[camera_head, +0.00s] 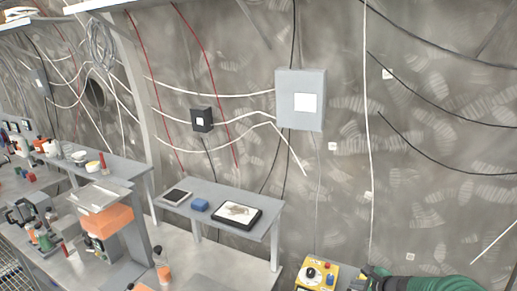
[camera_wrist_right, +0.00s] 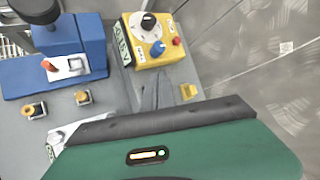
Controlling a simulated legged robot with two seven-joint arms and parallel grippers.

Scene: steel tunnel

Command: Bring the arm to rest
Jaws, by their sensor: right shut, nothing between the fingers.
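My right arm (camera_head: 440,284), green, comes in at the bottom right of the head view. Its dark gripper (camera_head: 368,277) is at the lower edge, just right of a yellow control box (camera_head: 316,275). In the right wrist view my green and black gripper housing fills the bottom, and the gripper (camera_wrist_right: 162,90) is shut and empty. The yellow box (camera_wrist_right: 158,50) with its black dial, blue knob and red knob lies beyond it. I cannot tell the gap between gripper and box. My left gripper is not in view.
A blue fixture (camera_wrist_right: 58,50) stands left of the yellow box in the wrist view. A grey shelf (camera_head: 262,229) holds a tablet, a blue block and a black tray. An orange bin (camera_head: 107,219) stands left. Cables hang along the tunnel wall (camera_head: 440,190).

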